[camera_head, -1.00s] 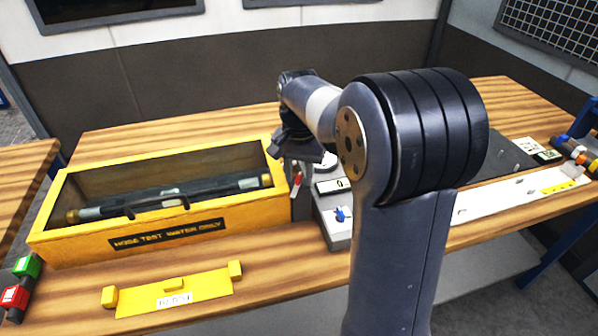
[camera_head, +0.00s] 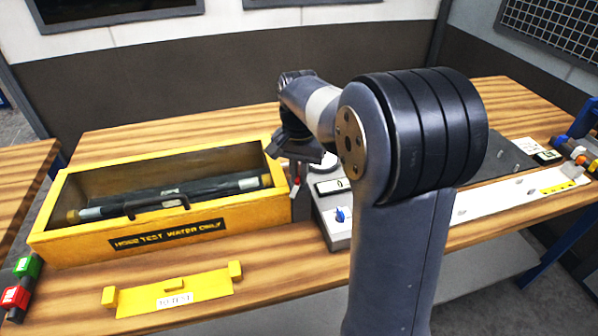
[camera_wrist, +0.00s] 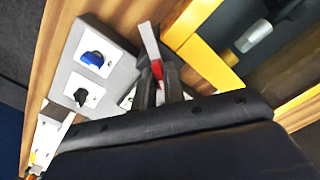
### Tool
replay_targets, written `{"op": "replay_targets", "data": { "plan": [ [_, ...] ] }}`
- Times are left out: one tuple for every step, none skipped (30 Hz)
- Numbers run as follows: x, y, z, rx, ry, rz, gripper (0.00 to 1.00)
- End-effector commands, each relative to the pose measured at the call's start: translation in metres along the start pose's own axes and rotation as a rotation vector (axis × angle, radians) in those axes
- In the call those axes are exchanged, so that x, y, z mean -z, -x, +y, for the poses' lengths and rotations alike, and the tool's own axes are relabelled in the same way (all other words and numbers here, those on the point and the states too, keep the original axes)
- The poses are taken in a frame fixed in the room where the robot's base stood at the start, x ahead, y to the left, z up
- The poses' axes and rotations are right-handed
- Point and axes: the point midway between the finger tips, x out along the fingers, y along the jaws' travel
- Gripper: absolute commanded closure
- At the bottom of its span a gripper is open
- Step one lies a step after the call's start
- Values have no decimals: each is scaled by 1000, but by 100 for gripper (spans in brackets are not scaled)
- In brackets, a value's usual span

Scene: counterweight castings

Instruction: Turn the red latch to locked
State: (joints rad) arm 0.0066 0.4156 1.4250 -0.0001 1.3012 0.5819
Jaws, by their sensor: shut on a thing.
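The red latch (camera_wrist: 157,68) shows in the wrist view as a small red piece beside a pale bar, between my gripper's fingers. My gripper (camera_wrist: 158,82) is shut on the latch. In the head view the red latch (camera_head: 296,185) is a small red spot just below my gripper (camera_head: 297,172), at the right end of the yellow trough. My fingers and wrist hide much of the latch, and I cannot read its lock position.
The yellow trough (camera_head: 75,244) holds dark hose-like tubes. A grey control box (camera_head: 338,232) with a blue knob (camera_head: 341,215) and a black knob (camera_wrist: 80,96) stands close beside the latch. A yellow bracket (camera_head: 205,288) lies in front. The wooden bench behind the trough is clear.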

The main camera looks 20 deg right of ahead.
Motion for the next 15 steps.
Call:
{"op": "replay_targets", "data": {
  "plan": [
    [0,1,0,0,-18,-1,100],
    [0,1,0,0,-32,-1,100],
    [0,2,0,0,-54,-1,100],
    [0,2,0,0,-72,-1,100],
    [0,2,0,0,-92,0,100],
    [0,2,0,0,-120,0,100],
    [0,2,0,0,-143,0,100],
    [0,2,0,0,-168,0,100],
    [0,2,0,0,-203,0,100],
    [0,2,0,0,-230,0,100],
    [0,2,0,0,-258,0,100],
    [0,2,0,0,-296,0,100],
    [0,2,0,0,-324,0,100],
    [0,2,0,0,-353,0,100],
    [0,2,0,0,-391,0,100]
  ]
}}
